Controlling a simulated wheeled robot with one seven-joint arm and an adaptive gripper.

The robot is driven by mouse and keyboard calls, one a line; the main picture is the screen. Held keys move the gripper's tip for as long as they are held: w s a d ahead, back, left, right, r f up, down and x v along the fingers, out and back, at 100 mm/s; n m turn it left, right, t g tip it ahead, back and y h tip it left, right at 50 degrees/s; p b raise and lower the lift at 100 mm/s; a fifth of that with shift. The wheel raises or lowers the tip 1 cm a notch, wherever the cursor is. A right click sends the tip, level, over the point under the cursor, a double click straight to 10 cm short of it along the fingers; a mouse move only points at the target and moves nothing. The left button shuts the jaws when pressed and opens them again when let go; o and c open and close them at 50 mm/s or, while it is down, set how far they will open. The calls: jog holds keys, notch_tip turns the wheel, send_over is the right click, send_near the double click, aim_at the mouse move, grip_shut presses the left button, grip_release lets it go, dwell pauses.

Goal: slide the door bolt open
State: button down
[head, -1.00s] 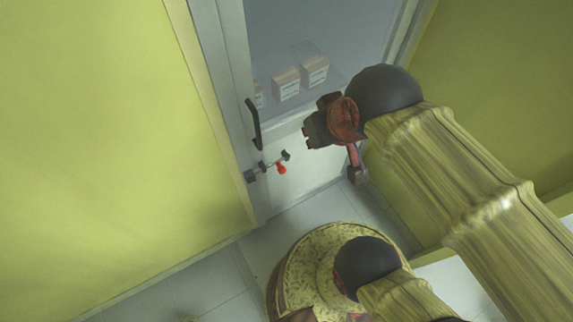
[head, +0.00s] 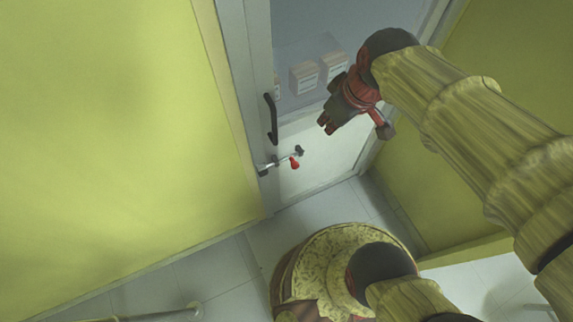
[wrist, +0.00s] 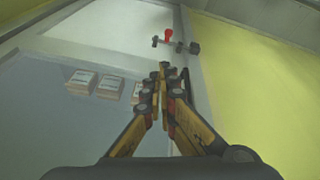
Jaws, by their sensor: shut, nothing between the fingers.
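The door bolt (head: 281,162) is a short metal rod low on the door's left edge, with a red knob (head: 295,163) hanging from it. In the wrist view the bolt (wrist: 181,45) and its red knob (wrist: 169,34) show beyond the fingertips, near the top. The door (head: 322,148) is white below with a glass pane above, and it looks closed. My gripper (head: 324,127) is shut and empty, above and to the right of the bolt, apart from it. In the wrist view my gripper (wrist: 165,68) has its fingertips together.
A dark vertical handle (head: 271,119) is on the door just above the bolt. Boxes (head: 304,78) stand behind the glass. A yellow-green wall (head: 110,110) lies left of the door. A pale rail (head: 165,314) is at the bottom left. The tiled floor before the door is partly clear.

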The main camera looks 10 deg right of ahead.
jog(key=w+a+f+n+g, duration=0.1)
jog(key=w+a+f+n, duration=0.1)
jog(key=f+n, duration=0.3)
jog(key=w+a+f+n+g+y, duration=0.1)
jog(key=f+n, duration=0.4)
jog(key=f, duration=0.6)
jog(key=w+a+f+n+g+y, duration=0.1)
jog(key=w+a+f+n+g, duration=0.1)
jog(key=w+f+n, duration=0.3)
notch_tip(320, 180, down, 4)
jog(key=shift+a+r+g, duration=0.15)
jog(key=shift+a+g, duration=0.15)
jog(key=shift+g, duration=0.1)
jog(key=shift+w, duration=0.1)
jog(key=b+x, duration=0.2)
jog(key=x, duration=0.8)
jog(key=shift+b, duration=0.4)
